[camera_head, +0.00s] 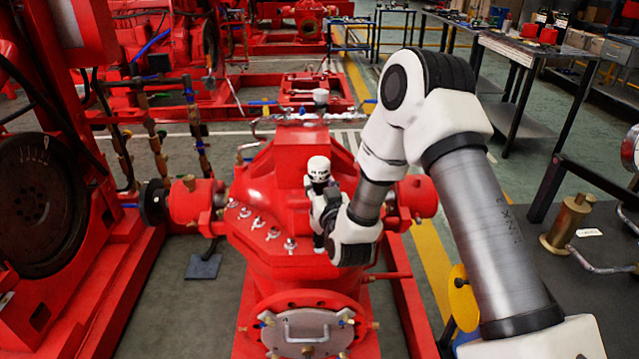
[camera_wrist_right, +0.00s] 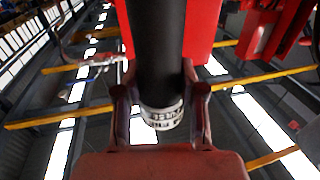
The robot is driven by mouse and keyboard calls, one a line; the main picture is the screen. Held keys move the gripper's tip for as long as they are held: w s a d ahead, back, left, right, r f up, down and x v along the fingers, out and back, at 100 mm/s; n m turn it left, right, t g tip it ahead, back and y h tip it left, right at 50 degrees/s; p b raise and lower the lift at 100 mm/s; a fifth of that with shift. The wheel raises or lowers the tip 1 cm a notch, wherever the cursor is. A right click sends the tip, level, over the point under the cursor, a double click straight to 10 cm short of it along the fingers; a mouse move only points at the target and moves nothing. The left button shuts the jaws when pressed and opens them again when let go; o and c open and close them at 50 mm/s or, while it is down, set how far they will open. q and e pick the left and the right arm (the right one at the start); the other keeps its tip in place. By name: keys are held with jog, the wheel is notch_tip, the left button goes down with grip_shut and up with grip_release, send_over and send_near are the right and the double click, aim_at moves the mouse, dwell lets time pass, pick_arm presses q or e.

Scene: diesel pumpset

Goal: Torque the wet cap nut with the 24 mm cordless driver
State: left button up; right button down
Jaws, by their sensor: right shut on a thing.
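The red pump casing (camera_head: 275,185) stands in the middle of the head view. A row of several bright nuts (camera_head: 258,223) runs along its left sloping flange; I cannot tell which one is wet. My right gripper (camera_head: 328,205) is shut on the cordless driver, whose white and black end (camera_head: 318,170) points up in front of the casing. The driver looks upright, its lower end to the right of the nut row and apart from it. In the right wrist view, the driver's black body (camera_wrist_right: 155,45) and white lettered band (camera_wrist_right: 162,115) lie between the fingers. My left gripper is not in view.
A round grey cover (camera_head: 308,333) with a handle sits at the casing's front. A red engine with a dark wheel (camera_head: 45,205) stands at the left. A dark bench (camera_head: 600,255) with a brass cylinder (camera_head: 568,225) is at the right. Red side pipes flank the casing.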

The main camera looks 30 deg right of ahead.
aim_at(319, 162)
jog(key=shift+w+d+r+p, duration=0.1)
jog(key=shift+w+r+p, duration=0.05)
jog(key=shift+r+p, duration=2.65)
jog(key=shift+r, duration=0.7)
jog(key=shift+f, duration=0.1)
